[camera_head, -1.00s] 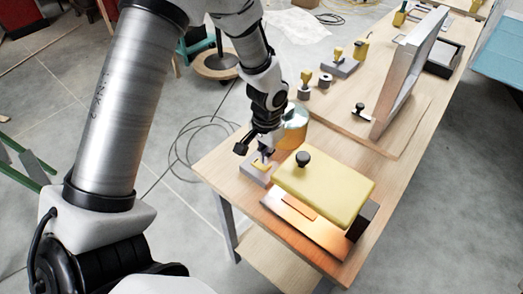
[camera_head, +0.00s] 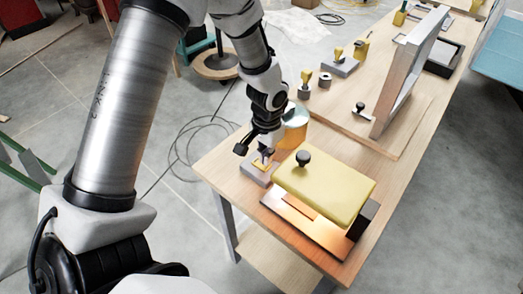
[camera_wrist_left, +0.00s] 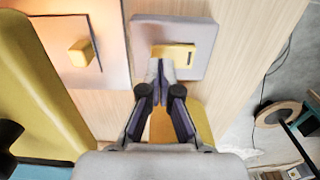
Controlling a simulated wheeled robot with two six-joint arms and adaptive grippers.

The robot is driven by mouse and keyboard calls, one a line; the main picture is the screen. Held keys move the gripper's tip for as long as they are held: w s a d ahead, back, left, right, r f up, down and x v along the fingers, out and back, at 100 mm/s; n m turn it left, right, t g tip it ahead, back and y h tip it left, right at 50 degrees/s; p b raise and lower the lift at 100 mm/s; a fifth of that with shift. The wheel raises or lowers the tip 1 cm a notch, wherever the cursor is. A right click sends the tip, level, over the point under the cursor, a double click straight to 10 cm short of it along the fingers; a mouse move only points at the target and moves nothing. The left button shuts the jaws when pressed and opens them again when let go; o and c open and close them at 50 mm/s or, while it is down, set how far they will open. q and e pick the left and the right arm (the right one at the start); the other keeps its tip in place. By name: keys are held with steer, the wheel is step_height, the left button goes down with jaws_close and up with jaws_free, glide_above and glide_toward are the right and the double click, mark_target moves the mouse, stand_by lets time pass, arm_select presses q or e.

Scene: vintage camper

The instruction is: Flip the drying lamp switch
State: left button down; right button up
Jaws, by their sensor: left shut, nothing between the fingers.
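The switch is a yellow piece (camera_head: 261,165) on a small grey base plate (camera_head: 249,176) at the near left corner of the workbench. In the left wrist view the yellow piece (camera_wrist_left: 174,50) lies across a slot in the grey plate (camera_wrist_left: 196,28). My left gripper (camera_head: 265,157) points down at the switch. Its fingertips (camera_wrist_left: 160,68) are shut and empty, right by the edge of the yellow piece; whether they touch it I cannot tell. The yellow lamp hood (camera_head: 335,190) with a black knob stands to the right, above an orange-lit plate (camera_head: 327,234). My right gripper is not in view.
A shiny round vessel (camera_head: 294,125) stands just behind the left gripper. Stamps (camera_head: 305,85) and an upright silver frame (camera_head: 412,75) stand farther back on the workbench (camera_head: 222,163).

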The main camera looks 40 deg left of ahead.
arm_select(q)
steer(key=shift+f+b, duration=0.6)
steer(key=shift+f, duration=0.4)
stand_by(0.3)
step_height(320, 180, up, 7)
steer(key=p, duration=0.6)
steer(key=shift+r+p, duration=0.15)
steer(key=shift+p, duration=0.2)
steer(key=shift+f, duration=0.2)
